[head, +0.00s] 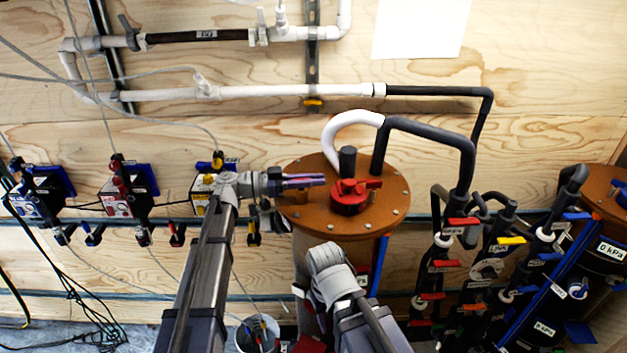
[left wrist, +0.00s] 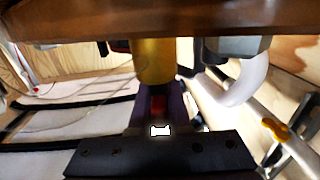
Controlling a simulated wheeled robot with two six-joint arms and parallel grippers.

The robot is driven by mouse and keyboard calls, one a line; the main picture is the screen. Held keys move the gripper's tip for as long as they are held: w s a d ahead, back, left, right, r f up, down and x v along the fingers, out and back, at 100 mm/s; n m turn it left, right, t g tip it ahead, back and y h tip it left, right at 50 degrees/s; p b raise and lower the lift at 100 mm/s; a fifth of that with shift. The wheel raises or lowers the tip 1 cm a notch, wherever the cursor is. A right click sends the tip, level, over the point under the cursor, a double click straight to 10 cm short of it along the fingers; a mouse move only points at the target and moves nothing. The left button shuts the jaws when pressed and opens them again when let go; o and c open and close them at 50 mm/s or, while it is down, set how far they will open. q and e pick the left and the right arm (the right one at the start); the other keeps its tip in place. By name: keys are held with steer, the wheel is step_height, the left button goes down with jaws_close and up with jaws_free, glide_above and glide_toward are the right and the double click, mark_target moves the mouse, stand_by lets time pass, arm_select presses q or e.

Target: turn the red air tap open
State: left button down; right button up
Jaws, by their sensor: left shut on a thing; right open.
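The red air tap (head: 350,197) sits on top of the brown round filter lid (head: 390,208), with a short red lever (head: 373,184) toward its right. My left gripper (head: 318,181) reaches in from the left over the lid, its purple fingers just left of the tap's red body. In the left wrist view the fingers (left wrist: 160,108) are closed around a narrow red part below a brass-coloured cylinder (left wrist: 153,62); this looks like part of the tap. My right gripper (head: 325,262) is lower, in front of the filter; its fingertips are hard to make out.
A black hose (head: 425,128) and a white bent pipe (head: 350,120) rise close behind the tap. A bank of valves with coloured handles (head: 465,222) stands to the right. Plywood backs the scene.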

arm_select(q)
steer(key=shift+n+t, duration=0.3)
steer(key=shift+t, duration=0.2)
steer(key=n+t, duration=0.2)
steer(key=t, duration=0.1)
steer(key=shift+w+y, duration=0.1)
steer(key=shift+y, duration=0.3)
steer(key=n+t+y, duration=0.2)
steer(key=t, duration=0.1)
steer(key=w+n+t, duration=0.1)
steer(key=t, duration=0.1)
steer(key=shift+a+n+y, duration=0.25)
steer(key=shift+n+y, duration=0.15)
steer(key=n+t+y, duration=0.1)
steer(key=y, duration=0.1)
steer(key=n+t+y, duration=0.1)
steer(key=n+t, duration=0.1)
steer(key=w+a+n+t+y, duration=0.1)
steer(key=t+y, duration=0.1)
steer(key=shift+n+y, duration=0.3)
steer(key=shift+n, duration=0.1)
steer(key=shift+w+a+n+t+y, duration=0.2)
steer(key=shift+n+t+y, duration=0.25)
steer(key=shift+y, duration=0.3)
steer(key=shift+w+a+n+t+y, duration=0.15)
steer(key=shift+n+t+y, duration=0.1)
steer(key=shift+n+y, duration=0.4)
steer(key=shift+y, duration=0.4)
steer(key=c, duration=0.9)
jaws_free()
